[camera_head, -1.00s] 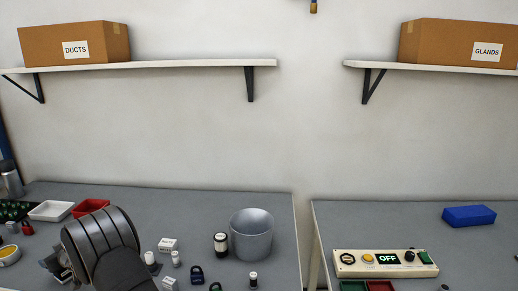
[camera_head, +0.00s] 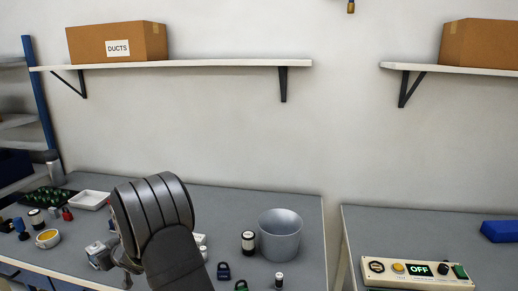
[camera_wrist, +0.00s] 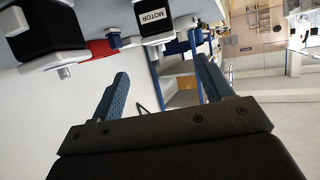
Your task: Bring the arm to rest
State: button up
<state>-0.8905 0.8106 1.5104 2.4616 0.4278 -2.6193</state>
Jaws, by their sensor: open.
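My arm (camera_head: 155,215) rises over the left bench in the head view. My gripper (camera_wrist: 160,75) shows in the wrist view with its two blue fingers spread wide and nothing between them. In the head view the gripper (camera_head: 116,262) is partly hidden behind my arm, above the left part of the bench. The wrist view is turned over, and a black and white block labelled MOTOR (camera_wrist: 155,18) appears beyond the fingers.
A grey bucket (camera_head: 281,238) stands at the left bench's right end. Small parts, a white tray (camera_head: 88,199) and a yellow-filled bowl (camera_head: 48,238) lie around my arm. A control panel reading OFF (camera_head: 418,272) and a blue block (camera_head: 502,231) are on the right bench. A shelf (camera_head: 190,64) hangs above.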

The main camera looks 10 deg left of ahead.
aim_at(97, 249)
jog(key=x, duration=1.2)
jog(key=shift+a+f, duration=0.1)
jog(key=shift+a, duration=0.05)
jog(key=r, duration=0.4)
jog(key=shift+w+d+r, duration=0.2)
jog(key=shift+d+r, duration=0.15)
jog(key=shift+d, duration=0.05)
jog(key=w+d+r, duration=0.5)
jog(key=d+r, duration=0.6)
jog(key=r, duration=0.1)
jog(key=w+d+m+t+h, duration=0.1)
jog(key=w+d+m+t, duration=0.1)
jog(key=w+d, duration=0.5)
jog(key=d, duration=0.6)
jog(key=shift+w+d+f, duration=0.2)
jog(key=shift+d, duration=0.15)
